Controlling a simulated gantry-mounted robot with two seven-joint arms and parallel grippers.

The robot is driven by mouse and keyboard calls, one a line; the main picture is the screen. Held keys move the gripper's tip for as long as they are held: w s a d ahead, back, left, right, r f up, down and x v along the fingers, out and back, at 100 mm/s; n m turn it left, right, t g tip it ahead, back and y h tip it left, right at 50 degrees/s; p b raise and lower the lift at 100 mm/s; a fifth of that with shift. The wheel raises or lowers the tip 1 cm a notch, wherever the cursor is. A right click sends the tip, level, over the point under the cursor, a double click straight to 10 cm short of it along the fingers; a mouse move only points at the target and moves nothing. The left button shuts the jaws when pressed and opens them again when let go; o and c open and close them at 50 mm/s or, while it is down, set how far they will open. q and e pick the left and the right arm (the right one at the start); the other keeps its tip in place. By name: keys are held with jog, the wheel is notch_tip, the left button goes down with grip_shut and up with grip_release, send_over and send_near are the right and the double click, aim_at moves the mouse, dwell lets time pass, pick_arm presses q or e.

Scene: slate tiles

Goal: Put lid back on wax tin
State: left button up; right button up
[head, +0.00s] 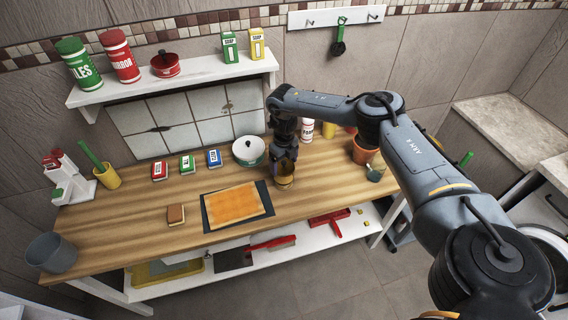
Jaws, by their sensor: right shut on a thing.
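The wax tin (285,184) is a small round amber-and-dark thing on the wooden table, right of the framed orange panel. My right gripper (284,168) points down directly over the tin. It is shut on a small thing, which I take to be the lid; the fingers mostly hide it. I cannot tell whether the lid touches the tin. My left gripper is not in view.
The orange panel on a dark mat (237,204) lies left of the tin. A white-and-green pot (249,152) stands behind it. A glass (376,169) and terracotta pot (362,150) stand to the right. The table's front edge is near the tin.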

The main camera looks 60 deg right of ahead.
aim_at(284, 166)
jog(key=shift+f+b, duration=1.45)
jog(key=shift+f, duration=0.1)
jog(key=shift+f+b, duration=0.3)
jog(key=shift+f, duration=0.7)
jog(key=shift+p, duration=0.35)
jog(key=shift+r, duration=0.1)
jog(key=shift+p, duration=0.3)
dwell(0.4)
dwell(0.4)
jog(key=shift+p, duration=0.35)
